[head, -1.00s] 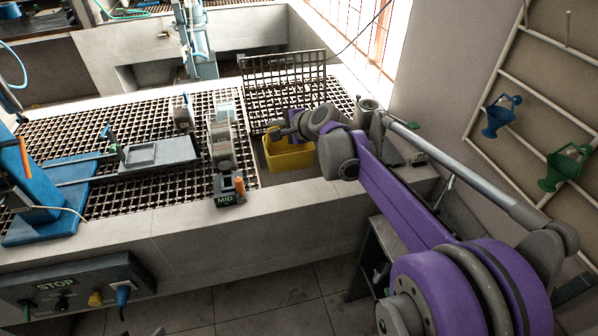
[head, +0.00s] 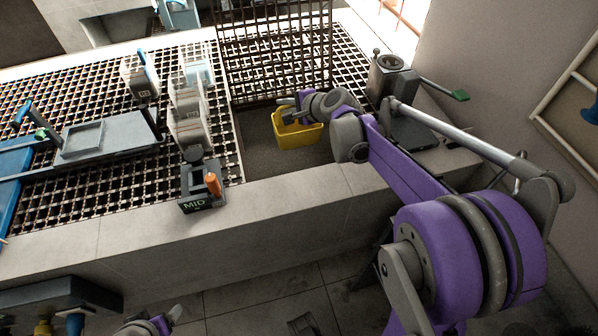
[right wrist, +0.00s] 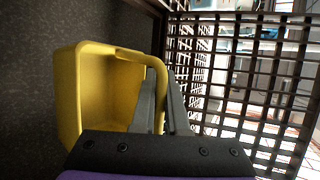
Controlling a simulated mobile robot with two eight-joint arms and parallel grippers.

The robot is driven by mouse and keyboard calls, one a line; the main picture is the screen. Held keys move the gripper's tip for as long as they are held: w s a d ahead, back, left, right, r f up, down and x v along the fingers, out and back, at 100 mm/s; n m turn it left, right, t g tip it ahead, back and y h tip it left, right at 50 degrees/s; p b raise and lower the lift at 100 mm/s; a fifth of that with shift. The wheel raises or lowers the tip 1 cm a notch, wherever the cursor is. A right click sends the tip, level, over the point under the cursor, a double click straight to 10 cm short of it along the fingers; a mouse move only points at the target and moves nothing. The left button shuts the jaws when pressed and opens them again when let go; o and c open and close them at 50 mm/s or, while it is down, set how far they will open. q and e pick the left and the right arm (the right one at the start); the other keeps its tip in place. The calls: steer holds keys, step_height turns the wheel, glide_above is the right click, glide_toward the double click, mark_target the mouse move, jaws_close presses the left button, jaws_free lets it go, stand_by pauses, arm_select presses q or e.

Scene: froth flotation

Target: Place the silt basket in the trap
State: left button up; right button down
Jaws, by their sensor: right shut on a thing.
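The yellow silt basket (head: 298,137) is at the open trap (head: 258,158), a dark, grey-floored recess in the grating, towards its right side. My right gripper (head: 289,112) reaches in from the right and is shut on the basket. I cannot tell whether the basket touches the trap floor. Part of my left arm's end (head: 150,326) shows at the bottom edge of the head view; its fingers are unclear.
A grate panel (head: 275,50) stands raised behind the trap. The MID block (head: 202,190) with an orange piece stands left of it. A grey device with a green-tipped lever (head: 458,95) stands to the right. A concrete ledge (head: 290,178) runs along the front.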

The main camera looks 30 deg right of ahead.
mark_target(282, 126)
steer(key=f, duration=0.3)
steer(key=f+b, duration=0.1)
steer(key=f, duration=0.4)
steer(key=shift+w+f+b, duration=0.3)
step_height(282, 126, down, 4)
steer(key=shift+r, duration=0.2)
steer(key=shift+b, duration=0.3)
steer(key=c, duration=1.4)
jaws_free()
steer(key=shift+f, duration=0.15)
steer(key=o, duration=0.5)
